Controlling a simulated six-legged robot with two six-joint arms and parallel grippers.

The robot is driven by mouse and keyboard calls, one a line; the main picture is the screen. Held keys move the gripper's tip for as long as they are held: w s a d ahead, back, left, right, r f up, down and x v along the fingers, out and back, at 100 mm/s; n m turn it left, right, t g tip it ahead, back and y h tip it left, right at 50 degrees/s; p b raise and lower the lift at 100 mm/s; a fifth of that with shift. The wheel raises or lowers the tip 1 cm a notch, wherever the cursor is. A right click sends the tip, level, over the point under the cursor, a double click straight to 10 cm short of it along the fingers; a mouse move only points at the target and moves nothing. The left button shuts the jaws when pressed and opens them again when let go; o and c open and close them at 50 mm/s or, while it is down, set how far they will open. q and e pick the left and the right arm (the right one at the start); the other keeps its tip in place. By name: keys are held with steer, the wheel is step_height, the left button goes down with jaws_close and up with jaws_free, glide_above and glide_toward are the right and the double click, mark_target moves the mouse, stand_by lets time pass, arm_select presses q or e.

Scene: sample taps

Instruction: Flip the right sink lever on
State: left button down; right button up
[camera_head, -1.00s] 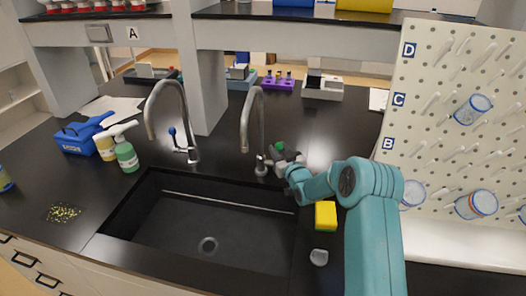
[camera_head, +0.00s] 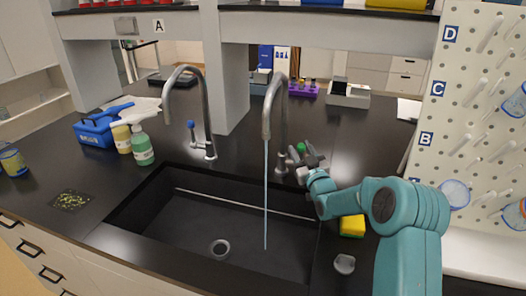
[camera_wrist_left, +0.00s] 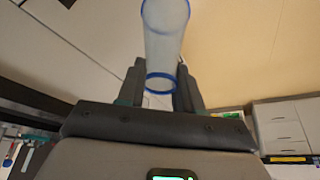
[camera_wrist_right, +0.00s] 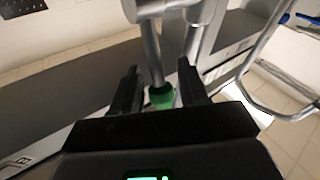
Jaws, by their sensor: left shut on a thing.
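The right sink tap (camera_head: 281,100) is a grey gooseneck, and a thin blue-white stream of water (camera_head: 266,200) runs from its spout into the black sink (camera_head: 200,215). Its lever has a green tip (camera_head: 301,147), which also shows in the right wrist view (camera_wrist_right: 161,97). My right gripper (camera_head: 312,160) is at this lever. In the right wrist view its fingers (camera_wrist_right: 158,92) are apart, with the green tip between them. My left gripper (camera_wrist_left: 160,88) shows only in the left wrist view, shut on a clear cylinder with blue rims (camera_wrist_left: 163,45).
The left tap (camera_head: 207,110) has a blue-tipped lever (camera_head: 191,125). A yellow sponge (camera_head: 351,226) lies by the sink's right edge under my right arm. Spray bottles (camera_head: 142,147) and a blue box (camera_head: 95,130) stand left. A pegboard (camera_head: 460,110) rises at right.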

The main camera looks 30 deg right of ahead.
steer(key=shift+r, duration=0.1)
step_height(320, 180, up, 20)
steer(key=shift+f+b, duration=0.1)
steer(key=shift+b, duration=0.35)
